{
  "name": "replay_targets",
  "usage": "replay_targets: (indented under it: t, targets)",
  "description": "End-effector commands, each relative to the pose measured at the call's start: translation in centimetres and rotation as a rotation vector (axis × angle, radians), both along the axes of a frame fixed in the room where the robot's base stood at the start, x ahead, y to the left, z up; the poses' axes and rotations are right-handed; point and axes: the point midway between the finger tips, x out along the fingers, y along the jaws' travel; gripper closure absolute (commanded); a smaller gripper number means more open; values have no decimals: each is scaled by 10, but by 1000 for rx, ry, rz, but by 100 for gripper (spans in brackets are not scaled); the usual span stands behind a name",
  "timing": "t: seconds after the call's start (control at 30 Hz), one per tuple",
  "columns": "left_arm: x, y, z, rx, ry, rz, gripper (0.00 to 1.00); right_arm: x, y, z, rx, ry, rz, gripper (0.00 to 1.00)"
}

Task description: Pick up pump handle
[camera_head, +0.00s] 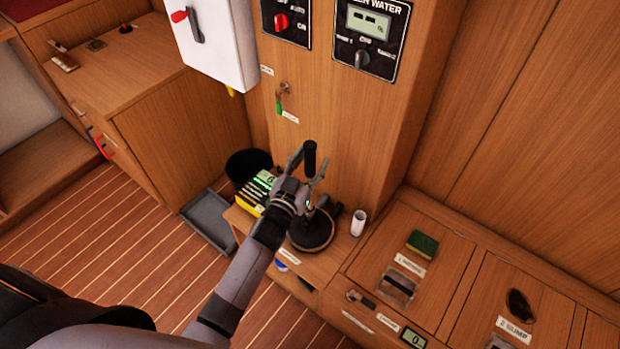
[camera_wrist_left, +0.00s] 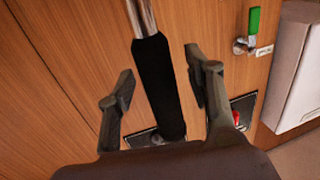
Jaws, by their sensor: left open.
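The pump handle (camera_head: 310,157) is an upright rod with a black grip, rising from the round dark pump base (camera_head: 312,233) on a low wooden ledge. My left gripper (camera_head: 307,166) is at the grip, its two fingers on either side. In the left wrist view the black grip (camera_wrist_left: 156,85) runs between the open fingers (camera_wrist_left: 158,75), with a visible gap to each finger. A metal rod continues from the grip's upper end in that view. The lower rod is partly hidden by my gripper in the head view. My right gripper is not in view.
A yellow-and-black device (camera_head: 250,199) is left of the pump, and a white cylinder (camera_head: 358,223) is right of it. A black bucket (camera_head: 243,163) and grey tray (camera_head: 208,222) are on the floor. A wooden column with panels (camera_head: 370,40) rises behind.

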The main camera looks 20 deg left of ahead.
Motion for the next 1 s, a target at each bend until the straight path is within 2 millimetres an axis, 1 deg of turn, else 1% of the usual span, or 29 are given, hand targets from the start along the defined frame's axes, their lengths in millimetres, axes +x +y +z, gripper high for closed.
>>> replay_targets:
  t: [0.13, 0.83, 1.0]
  targets:
    - [0, 0, 0, 0, 0, 0, 53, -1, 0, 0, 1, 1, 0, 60]
    - [-1, 0, 0, 1, 1, 0, 100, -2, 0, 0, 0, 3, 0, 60]
    - [-1, 0, 0, 1, 1, 0, 100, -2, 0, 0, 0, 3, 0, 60]
